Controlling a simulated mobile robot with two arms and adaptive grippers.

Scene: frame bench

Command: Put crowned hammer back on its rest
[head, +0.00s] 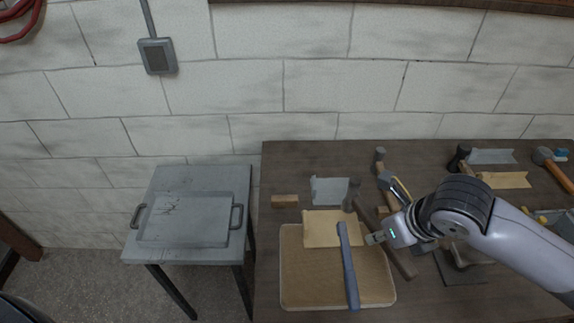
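Several hammers lie on the wooden bench; I cannot tell which is the crowned one. One hammer (351,195) has a dark head near the tan sheet, and its wooden handle runs down to the right behind my gripper. Another hammer (379,156) has its head farther back. A black-headed hammer (459,158) and an orange-handled hammer (555,169) lie to the right. My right gripper (377,238) points left, over or beside the first hammer's handle; its fingers are too small to read. I cannot make out the rest for certain. My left gripper is not in view.

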